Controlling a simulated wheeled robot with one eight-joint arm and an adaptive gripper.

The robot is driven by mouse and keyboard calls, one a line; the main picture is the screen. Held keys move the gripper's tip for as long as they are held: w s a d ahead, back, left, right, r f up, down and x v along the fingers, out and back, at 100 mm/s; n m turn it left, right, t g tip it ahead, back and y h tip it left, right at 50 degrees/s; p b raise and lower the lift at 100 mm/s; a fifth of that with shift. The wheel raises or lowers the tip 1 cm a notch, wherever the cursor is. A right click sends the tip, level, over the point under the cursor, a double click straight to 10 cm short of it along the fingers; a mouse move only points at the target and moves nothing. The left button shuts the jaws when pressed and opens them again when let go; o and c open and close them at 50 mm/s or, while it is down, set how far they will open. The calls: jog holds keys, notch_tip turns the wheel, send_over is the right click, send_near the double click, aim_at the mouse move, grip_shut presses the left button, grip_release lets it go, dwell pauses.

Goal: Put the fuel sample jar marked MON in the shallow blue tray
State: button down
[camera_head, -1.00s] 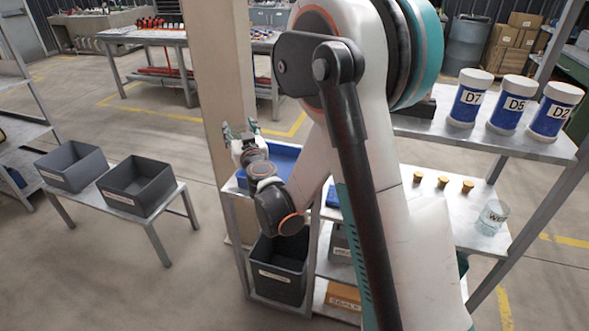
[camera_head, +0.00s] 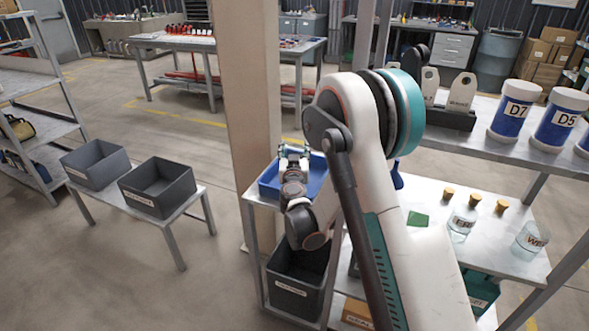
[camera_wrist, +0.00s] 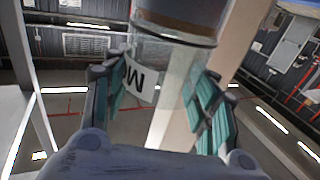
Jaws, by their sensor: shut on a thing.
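My gripper (camera_wrist: 160,105) is shut on a clear glass jar (camera_wrist: 172,85) with a white label. Part of the label shows an M, and the rest is turned out of sight. In the head view my gripper (camera_head: 293,152) is at the blue tray (camera_head: 268,188), above or over its back part; the exact height is hard to tell. The blue tray sits on the left end of the white bench, partly hidden by my arm. The held jar is hard to make out in the head view.
Jars marked FRI (camera_head: 461,222) and WED (camera_head: 531,238) stand at the right of the bench (camera_head: 500,262), near several cork stoppers (camera_head: 475,200). A beige pillar (camera_head: 252,90) rises close behind the tray. Blue containers D7 (camera_head: 515,110) and D5 (camera_head: 559,118) stand on the upper shelf.

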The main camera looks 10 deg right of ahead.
jog(key=shift+f+b, duration=0.85)
jog(key=shift+f, duration=1.65)
jog(key=shift+f, duration=0.1)
jog(key=c, duration=0.6)
grip_release()
jog(key=shift+c, duration=0.2)
jog(key=shift+s, duration=0.1)
